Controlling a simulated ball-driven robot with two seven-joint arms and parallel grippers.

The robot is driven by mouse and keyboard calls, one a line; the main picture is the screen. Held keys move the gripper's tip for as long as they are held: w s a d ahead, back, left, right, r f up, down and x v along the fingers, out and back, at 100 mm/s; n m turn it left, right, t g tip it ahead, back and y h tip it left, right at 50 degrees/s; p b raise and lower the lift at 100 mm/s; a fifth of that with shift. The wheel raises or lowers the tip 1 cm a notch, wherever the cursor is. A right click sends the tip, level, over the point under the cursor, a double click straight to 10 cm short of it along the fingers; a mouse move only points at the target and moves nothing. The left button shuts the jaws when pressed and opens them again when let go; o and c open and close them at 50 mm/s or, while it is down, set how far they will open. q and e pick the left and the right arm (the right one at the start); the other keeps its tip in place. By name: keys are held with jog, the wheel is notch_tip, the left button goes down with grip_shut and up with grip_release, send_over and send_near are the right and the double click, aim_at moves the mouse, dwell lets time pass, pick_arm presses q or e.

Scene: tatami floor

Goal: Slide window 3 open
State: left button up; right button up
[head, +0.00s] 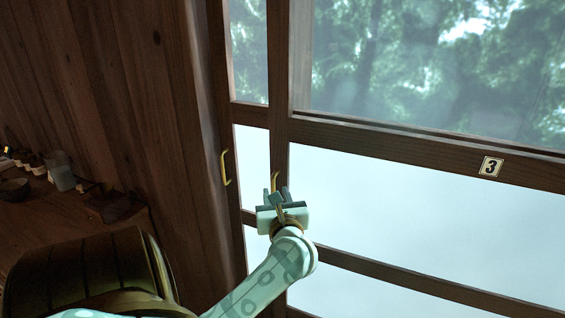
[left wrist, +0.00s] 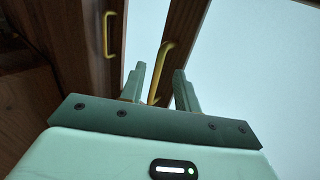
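Window 3 (head: 400,146) is a dark wood sliding frame with glass panes and a "3" plate (head: 491,167) on its middle rail. A brass handle (head: 275,180) stands on its left upright; it also shows in the left wrist view (left wrist: 164,62). My left gripper (head: 275,194) is at this handle, its fingers (left wrist: 159,80) apart. In the left wrist view the lower part of the handle shows between the fingers. I cannot tell whether either finger touches it. The fingers partly hide the handle's lower end in the head view. My right gripper is not in view.
A second brass handle (head: 225,168) is on the dark wood to the left; it also shows in the left wrist view (left wrist: 107,35). A wooden counter (head: 75,215) at the far left holds a glass jar (head: 61,177), a dark bowl (head: 13,189) and small items.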

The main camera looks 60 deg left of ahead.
pick_arm(q)
jog(key=v, duration=1.2)
jog(key=shift+d, duration=0.25)
jog(key=shift+s+r, duration=0.1)
jog(key=shift+s, duration=0.05)
